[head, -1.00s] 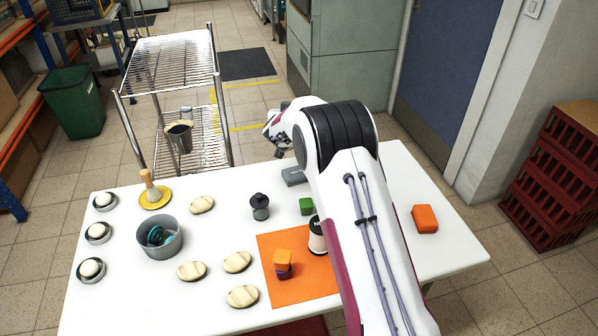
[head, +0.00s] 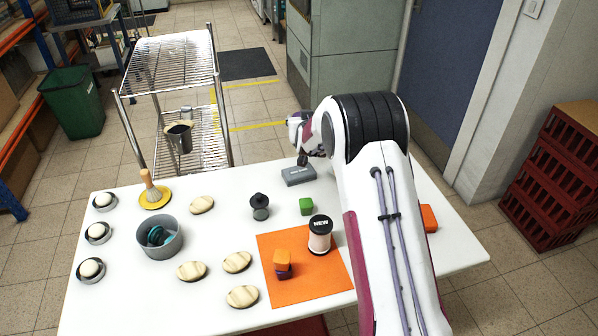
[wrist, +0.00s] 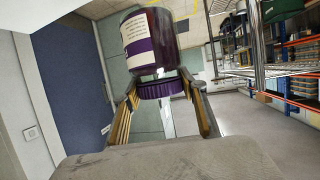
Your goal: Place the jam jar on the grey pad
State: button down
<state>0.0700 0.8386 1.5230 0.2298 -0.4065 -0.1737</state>
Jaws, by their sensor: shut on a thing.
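The jam jar (wrist: 148,38), dark with a pale label and a purple lid, shows in the wrist view. My gripper (wrist: 160,88) is shut on it around the lid, and its fingers lie on both sides. In the head view my gripper (head: 303,158) is small and partly hidden by my arm, over the back of the white table; I cannot make out the jar there. A grey slab (head: 298,176) with pale lettering lies just below my gripper in that picture. It is the only grey pad-like thing I see.
On the white table (head: 210,240), a green block (head: 306,206) and a dark grinder-like item (head: 260,206) stand near the slab. My arm partly hides an orange block (head: 429,218).

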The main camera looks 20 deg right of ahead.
jog(key=shift+s+a+f+y, duration=0.1)
jog(key=shift+a+f+y, duration=0.25)
jog(key=shift+a, duration=0.3)
jog(key=shift+f, duration=0.1)
jog(key=shift+f, duration=3.05)
jog(key=shift+f, duration=0.15)
jog(key=shift+f, duration=1.75)
jog(key=shift+f, duration=0.1)
jog(key=c, duration=1.2)
grip_release()
jog(key=shift+s+f, duration=0.1)
jog(key=shift+f, duration=0.05)
